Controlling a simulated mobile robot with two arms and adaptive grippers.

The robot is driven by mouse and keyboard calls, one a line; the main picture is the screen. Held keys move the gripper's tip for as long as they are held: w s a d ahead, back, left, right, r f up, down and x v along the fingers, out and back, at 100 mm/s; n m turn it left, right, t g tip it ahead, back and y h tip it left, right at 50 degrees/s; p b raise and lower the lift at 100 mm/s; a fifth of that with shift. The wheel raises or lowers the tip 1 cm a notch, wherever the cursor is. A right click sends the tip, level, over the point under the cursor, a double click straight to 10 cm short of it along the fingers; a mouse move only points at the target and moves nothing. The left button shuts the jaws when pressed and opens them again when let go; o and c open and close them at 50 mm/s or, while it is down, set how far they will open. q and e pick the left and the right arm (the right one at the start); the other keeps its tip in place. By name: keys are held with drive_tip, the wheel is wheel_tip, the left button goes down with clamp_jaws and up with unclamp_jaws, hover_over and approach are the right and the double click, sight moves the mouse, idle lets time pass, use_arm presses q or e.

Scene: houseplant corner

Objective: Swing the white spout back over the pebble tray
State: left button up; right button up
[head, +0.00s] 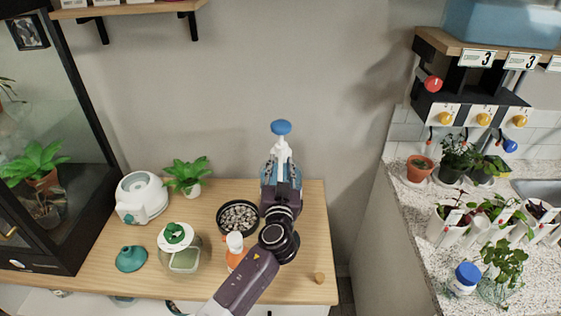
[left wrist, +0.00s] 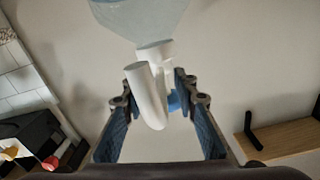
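The white spout (head: 281,149) stands near the wall, with a blue knob (head: 281,127) above it. It also shows in the left wrist view (left wrist: 148,95), pale and tubular, between my fingers with gaps on both sides. My left gripper (head: 281,170) is open around the spout, not visibly touching it; its blue-padded fingers also show in the left wrist view (left wrist: 158,98). The pebble tray (head: 222,228), a dark round dish of grey-white pebbles, sits on the wooden table left of my gripper. My right gripper is not in view.
An orange bottle with a white cap (head: 236,256) stands close to my left arm. A potted plant (head: 187,175), a white round device (head: 141,197), a lidded jar (head: 180,255) and a teal funnel-like piece (head: 131,258) are further left. A small cork-like piece (head: 319,277) lies right.

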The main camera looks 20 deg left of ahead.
use_arm(q)
drive_tip(key=shift+w, duration=0.15)
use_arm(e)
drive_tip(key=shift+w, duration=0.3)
use_arm(q)
clamp_jaws()
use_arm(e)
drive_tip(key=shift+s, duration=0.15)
use_arm(q)
drive_tip(key=shift+a, duration=0.1)
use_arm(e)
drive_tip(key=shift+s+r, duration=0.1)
